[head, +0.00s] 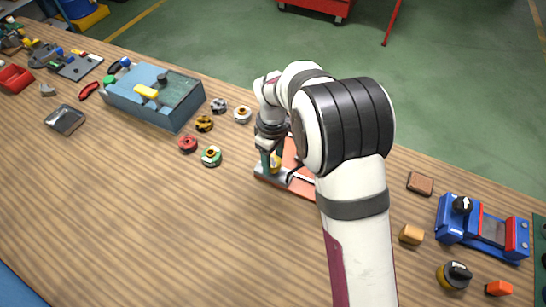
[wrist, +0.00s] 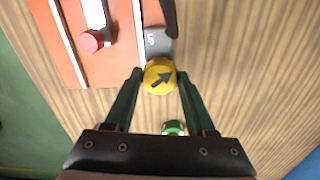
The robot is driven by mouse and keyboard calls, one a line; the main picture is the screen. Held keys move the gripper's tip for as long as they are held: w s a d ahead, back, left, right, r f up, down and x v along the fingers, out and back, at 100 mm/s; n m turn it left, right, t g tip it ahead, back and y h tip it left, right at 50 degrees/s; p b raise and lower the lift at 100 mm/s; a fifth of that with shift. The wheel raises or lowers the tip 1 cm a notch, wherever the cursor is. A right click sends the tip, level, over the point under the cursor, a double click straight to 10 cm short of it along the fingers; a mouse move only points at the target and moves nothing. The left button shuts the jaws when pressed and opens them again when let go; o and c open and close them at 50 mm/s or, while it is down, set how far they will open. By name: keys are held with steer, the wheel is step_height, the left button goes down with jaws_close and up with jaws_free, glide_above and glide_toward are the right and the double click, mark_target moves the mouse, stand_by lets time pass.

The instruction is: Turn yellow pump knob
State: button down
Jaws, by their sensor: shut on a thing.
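The yellow pump knob (wrist: 160,77) has a dark arrow on its face, pointing up and to the right in the wrist view. It sits at the grey end piece (wrist: 158,42) of an orange-red base plate (wrist: 112,62). My gripper (wrist: 160,74) is shut on the knob, with one green finger on each side of it. In the head view my gripper (head: 270,158) points down at the plate's left end, and the knob (head: 275,164) shows only in part between the fingers. My arm hides much of the plate there.
A blue-grey box (head: 155,98) with a yellow handle stands to the left. Several small round knobs, including a green-rimmed one (head: 211,156), lie between it and the plate. A blue vise-like device (head: 470,227) stands to the right. The wood table's front middle is clear.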

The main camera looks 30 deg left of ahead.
steer(key=m, duration=1.2)
steer(key=shift+m, duration=0.4)
steer(key=m, duration=1.2)
steer(key=shift+m, duration=0.4)
steer(key=shift+c, duration=1.1)
jaws_free()
